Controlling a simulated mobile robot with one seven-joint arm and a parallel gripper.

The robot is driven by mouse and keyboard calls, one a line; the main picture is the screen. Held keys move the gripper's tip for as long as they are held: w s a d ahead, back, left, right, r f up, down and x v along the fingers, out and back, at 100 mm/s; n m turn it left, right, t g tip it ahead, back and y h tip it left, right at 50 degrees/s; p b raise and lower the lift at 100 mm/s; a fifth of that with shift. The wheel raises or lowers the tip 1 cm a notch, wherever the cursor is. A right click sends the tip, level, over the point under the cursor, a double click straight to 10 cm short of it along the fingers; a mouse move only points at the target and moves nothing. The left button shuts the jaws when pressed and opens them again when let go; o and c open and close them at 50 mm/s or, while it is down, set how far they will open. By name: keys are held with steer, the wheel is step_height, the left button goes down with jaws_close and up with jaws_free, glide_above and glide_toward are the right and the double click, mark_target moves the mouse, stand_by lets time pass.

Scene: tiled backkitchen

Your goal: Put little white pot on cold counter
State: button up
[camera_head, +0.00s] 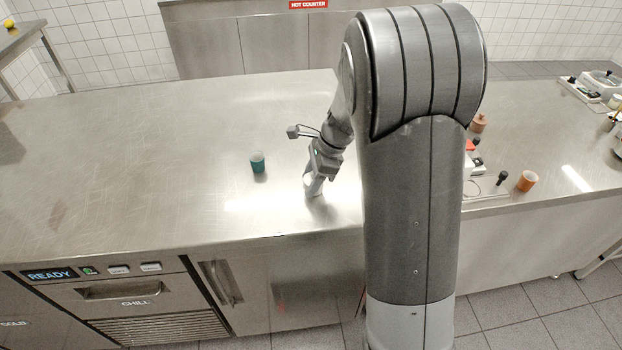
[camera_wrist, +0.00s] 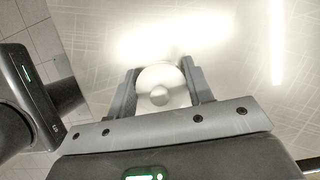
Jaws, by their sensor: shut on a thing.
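The little white pot (camera_wrist: 163,86) is round, with a small knob in the middle of its top. It sits between the two fingers of my gripper (camera_wrist: 161,88) in the wrist view, and the fingers are shut on it. In the head view my gripper (camera_head: 313,184) points down at the steel counter (camera_head: 150,190), near its front edge. The pot (camera_head: 315,190) shows only as a small pale shape there, partly hidden by the fingers. I cannot tell whether its base touches the steel. The counter front below carries a READY display and a CHILL drawer.
A teal cup (camera_head: 258,162) stands on the counter left of my gripper. Right of my arm are an orange cup (camera_head: 527,181), a brown pot (camera_head: 479,123) and small devices (camera_head: 595,88). A HOT COUNTER sign (camera_head: 308,4) marks the unit behind. The counter's left side is clear.

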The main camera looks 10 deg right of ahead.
steer(key=o, duration=1.4)
steer(key=shift+f, duration=0.1)
steer(key=shift+c, duration=0.2)
steer(key=v, duration=1.1)
steer(key=s+r+n+t, duration=0.1)
steer(key=s+r+n, duration=0.4)
steer(key=s+r, duration=0.15)
steer(key=s+d+r+n+t+h, duration=0.1)
steer(key=s+n+t+h, duration=0.3)
steer(key=s+n, duration=0.9)
steer(key=shift+s+d+r+t, duration=0.35)
steer(key=shift+s+d, duration=0.2)
steer(key=shift+s, duration=1.7)
